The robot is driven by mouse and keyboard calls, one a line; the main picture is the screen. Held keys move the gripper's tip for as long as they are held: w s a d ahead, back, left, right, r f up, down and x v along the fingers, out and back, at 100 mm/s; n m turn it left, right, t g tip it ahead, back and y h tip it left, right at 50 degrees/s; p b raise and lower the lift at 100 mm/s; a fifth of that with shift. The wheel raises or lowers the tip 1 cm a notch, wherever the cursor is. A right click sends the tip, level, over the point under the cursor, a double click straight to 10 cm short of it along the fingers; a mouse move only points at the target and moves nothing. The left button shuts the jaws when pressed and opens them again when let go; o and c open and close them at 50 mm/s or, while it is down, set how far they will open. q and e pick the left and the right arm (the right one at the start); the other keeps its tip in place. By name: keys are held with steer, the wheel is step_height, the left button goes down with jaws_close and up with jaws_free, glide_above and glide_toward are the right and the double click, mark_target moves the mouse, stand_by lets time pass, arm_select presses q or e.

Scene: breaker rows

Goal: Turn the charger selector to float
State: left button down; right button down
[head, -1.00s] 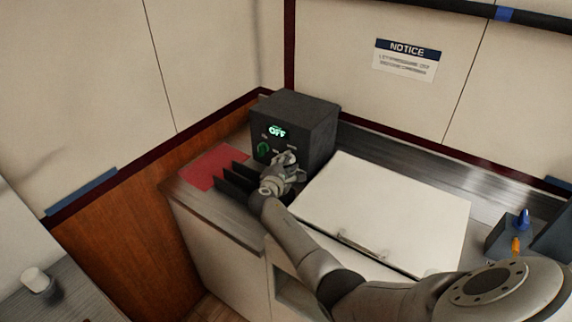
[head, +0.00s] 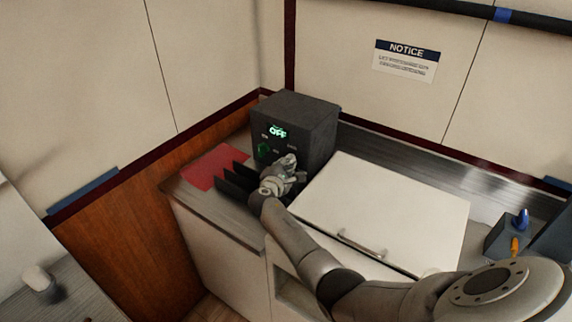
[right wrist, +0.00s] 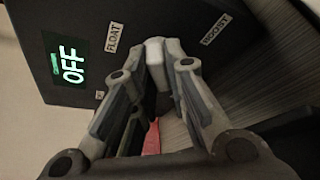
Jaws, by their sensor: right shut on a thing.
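The charger (head: 312,118) is a dark box at the back corner of the counter. Its green display (head: 278,132) reads OFF, and the display also shows in the right wrist view (right wrist: 66,64). In that view a FLOAT label (right wrist: 114,37) and a BOOST label (right wrist: 216,28) sit on the charger's face, either side of my fingertips. My right gripper (head: 289,168) is at the lower front of the charger, and its fingertips (right wrist: 164,52) are shut on the selector, which they mostly hide. Its pointing direction cannot be told. My left gripper is not in view.
A green knob (head: 263,150) is on the charger's face, left of my gripper. A white panel with a handle (head: 400,205) is right of the charger. Blue and orange switches (head: 522,220) stand far right.

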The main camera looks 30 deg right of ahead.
steer(key=shift+w+d+r+n+g+h+p, duration=0.15)
steer(key=shift+n+g+p, duration=0.25)
steer(key=shift+n+g, duration=0.65)
steer(key=shift+w+a+r+n+g+h+p, duration=0.15)
steer(key=shift+n+g+p, duration=0.3)
steer(key=shift+n, duration=0.95)
steer(key=shift+w+d+r+n+g+h+p, duration=0.1)
steer(key=shift+n+g+h+p, duration=0.15)
steer(key=shift+n+g, duration=0.85)
steer(key=shift+n, duration=0.25)
